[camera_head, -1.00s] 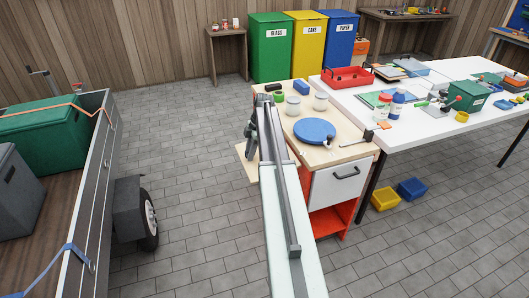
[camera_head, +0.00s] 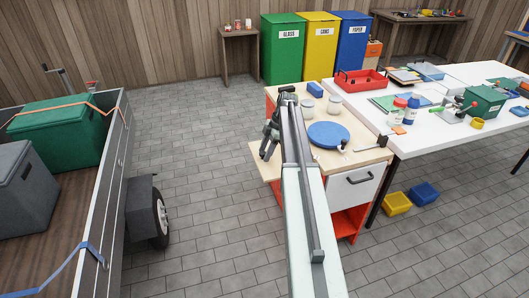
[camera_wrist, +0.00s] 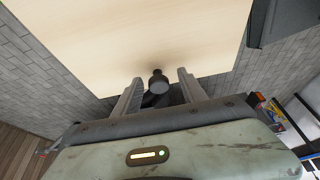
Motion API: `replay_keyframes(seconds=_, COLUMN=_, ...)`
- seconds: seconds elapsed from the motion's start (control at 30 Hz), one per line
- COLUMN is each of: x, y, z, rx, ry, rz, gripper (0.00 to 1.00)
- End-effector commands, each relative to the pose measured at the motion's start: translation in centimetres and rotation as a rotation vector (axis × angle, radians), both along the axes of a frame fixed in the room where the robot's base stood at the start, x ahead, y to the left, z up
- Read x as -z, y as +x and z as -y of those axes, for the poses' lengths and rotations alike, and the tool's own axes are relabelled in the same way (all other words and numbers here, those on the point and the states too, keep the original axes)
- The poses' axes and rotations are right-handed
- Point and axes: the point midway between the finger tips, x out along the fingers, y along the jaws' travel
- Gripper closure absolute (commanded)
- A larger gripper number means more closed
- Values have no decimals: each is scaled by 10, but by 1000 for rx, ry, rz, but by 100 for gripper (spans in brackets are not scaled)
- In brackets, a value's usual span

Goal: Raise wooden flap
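The wooden flap (camera_head: 264,171) is a pale board at the left side of the small workbench cabinet (camera_head: 354,158). It sticks out to the left, partly hidden behind my arm; its exact tilt is hard to tell. In the wrist view the pale board (camera_wrist: 150,35) fills the upper middle, with a dark round knob (camera_wrist: 159,83) near its lower edge. My gripper (camera_head: 268,148) is at the flap. In the wrist view my gripper (camera_wrist: 160,78) is open, with one finger on each side of the knob and visible gaps.
A blue round disc (camera_head: 332,134) and white jars stand on the cabinet top. A white table (camera_head: 450,132) adjoins it on the right. A trailer (camera_head: 105,180) with boxes stands at the left. Clear paved floor (camera_head: 205,190) lies between trailer and cabinet.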

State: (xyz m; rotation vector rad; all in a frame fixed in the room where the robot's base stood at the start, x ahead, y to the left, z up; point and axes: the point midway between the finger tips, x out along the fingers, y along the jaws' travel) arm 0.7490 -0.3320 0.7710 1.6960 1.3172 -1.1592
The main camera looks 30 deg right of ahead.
Motion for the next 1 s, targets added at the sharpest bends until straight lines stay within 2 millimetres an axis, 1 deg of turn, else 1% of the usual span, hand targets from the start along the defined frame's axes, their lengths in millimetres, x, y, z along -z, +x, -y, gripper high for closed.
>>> replay_keyframes(seconds=0.2, x=-1, y=2, z=-1, rx=-1, ry=0, rz=3, gripper=51)
replay_keyframes(seconds=0.33, x=-9, y=2, z=1, rx=-1, ry=1, rz=3, gripper=51)
replay_keyframes(seconds=0.47, x=-28, y=0, z=7, rx=-1, ry=1, rz=4, gripper=51)
replay_keyframes(seconds=0.63, x=-59, y=-3, z=19, rx=0, ry=0, rz=2, gripper=51)
replay_keyframes(seconds=0.73, x=-72, y=-5, z=23, rx=-1, ry=1, rz=2, gripper=51)
replay_keyframes(seconds=0.83, x=-75, y=-5, z=26, rx=-2, ry=1, rz=1, gripper=51)
replay_keyframes(seconds=1.0, x=-72, y=-6, z=26, rx=-2, ry=1, rz=1, gripper=51)
